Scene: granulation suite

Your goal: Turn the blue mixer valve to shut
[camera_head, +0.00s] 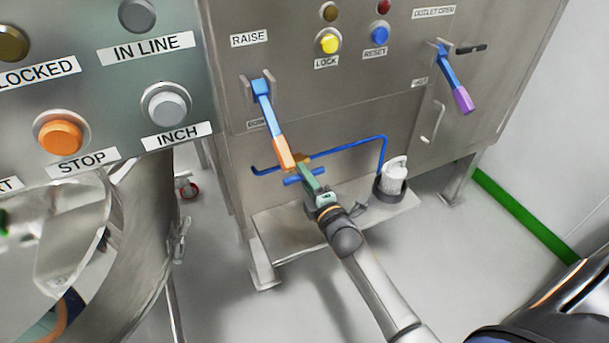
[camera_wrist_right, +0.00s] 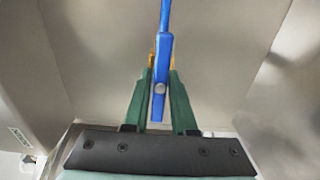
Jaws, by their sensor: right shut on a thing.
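The blue mixer valve's handle (camera_head: 292,180) is a short blue bar below a brass body on a thin blue pipe (camera_head: 350,146), low on the front of the steel cabinet. My right gripper (camera_head: 308,174) comes up from below and is shut on this handle. In the right wrist view the blue handle (camera_wrist_right: 160,60) stands between the green fingers of the right gripper (camera_wrist_right: 158,78), with a brass part partly hidden behind. The bar appears roughly in line with the pipe there. The left gripper is not in view.
A blue lever with an orange end (camera_head: 272,125) hangs just above the valve. Another with a purple end (camera_head: 452,75) is at the right. A white ribbed canister (camera_head: 394,176) stands on a low shelf (camera_head: 285,240). A button panel (camera_head: 105,90) and steel vessel (camera_head: 140,220) are at left.

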